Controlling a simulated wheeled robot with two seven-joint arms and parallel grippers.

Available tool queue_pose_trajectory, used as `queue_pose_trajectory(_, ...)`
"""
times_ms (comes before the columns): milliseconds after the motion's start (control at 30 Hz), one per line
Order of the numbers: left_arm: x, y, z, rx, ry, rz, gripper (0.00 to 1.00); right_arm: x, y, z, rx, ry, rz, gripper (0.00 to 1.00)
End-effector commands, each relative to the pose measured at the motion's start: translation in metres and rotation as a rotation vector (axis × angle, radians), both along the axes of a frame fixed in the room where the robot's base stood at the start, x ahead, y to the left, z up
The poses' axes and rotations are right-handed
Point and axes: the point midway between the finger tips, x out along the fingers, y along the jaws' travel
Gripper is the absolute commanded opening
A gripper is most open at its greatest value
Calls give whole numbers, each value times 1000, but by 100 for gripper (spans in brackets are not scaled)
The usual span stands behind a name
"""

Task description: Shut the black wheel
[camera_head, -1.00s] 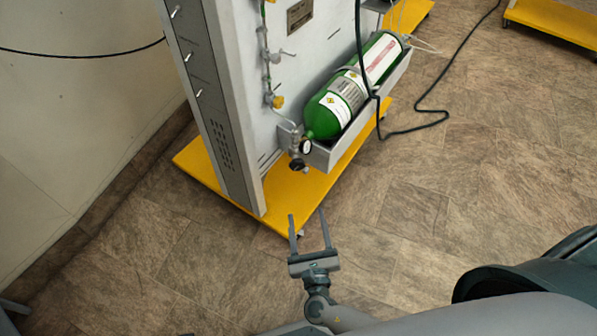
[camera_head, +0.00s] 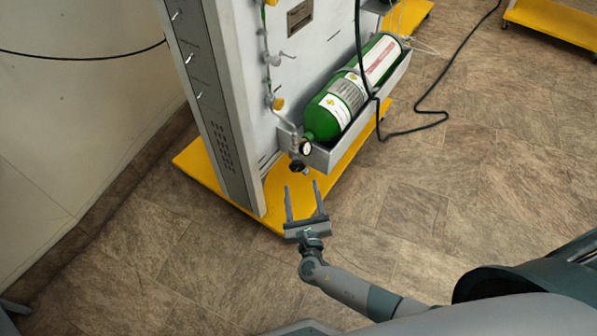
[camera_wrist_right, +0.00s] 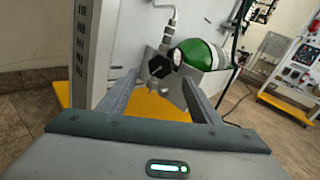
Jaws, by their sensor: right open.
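The black wheel (camera_head: 297,166) sits at the lower end of the valve by the neck of the green cylinder (camera_head: 341,106). In the right wrist view the black wheel (camera_wrist_right: 159,67) shows as a dark knob beyond the fingers, with a round gauge (camera_wrist_right: 177,57) beside it. My right gripper (camera_head: 302,186) is open and empty, its two fingers pointing at the wheel from just below it in the picture. In the right wrist view the right gripper's fingers (camera_wrist_right: 157,88) frame the wheel with a gap, not visibly touching it. My left gripper is not in view.
The grey panel (camera_head: 232,110) stands on a yellow base (camera_head: 275,215). The cylinder lies in a grey tray (camera_head: 345,142). A black cable (camera_head: 418,128) runs over the floor to the right. Open tiled floor lies in front. Another yellow base (camera_head: 553,24) is at the far right.

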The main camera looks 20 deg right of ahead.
Motion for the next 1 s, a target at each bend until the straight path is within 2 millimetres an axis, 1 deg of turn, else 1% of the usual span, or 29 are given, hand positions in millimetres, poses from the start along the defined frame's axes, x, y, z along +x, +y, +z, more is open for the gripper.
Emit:
queue_pose_trajectory(33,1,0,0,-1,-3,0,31,11,-2,1,0,-1,-2,58)
queue_pose_trajectory(200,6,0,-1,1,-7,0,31,39,-7,1,0,-1,-1,58)
queue_pose_trajectory(400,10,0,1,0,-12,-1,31,63,-11,0,0,-1,-1,58)
queue_pose_trajectory(600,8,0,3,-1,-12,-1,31,72,-13,0,0,0,0,58)
queue_pose_trajectory(867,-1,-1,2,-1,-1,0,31,73,-13,0,1,0,0,58)
queue_pose_trajectory(900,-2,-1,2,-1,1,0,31,73,-13,0,1,0,0,56)
queue_pose_trajectory(967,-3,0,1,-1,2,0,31,73,-13,0,1,0,-1,41)
queue_pose_trajectory(1000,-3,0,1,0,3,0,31,73,-13,0,1,0,0,32)
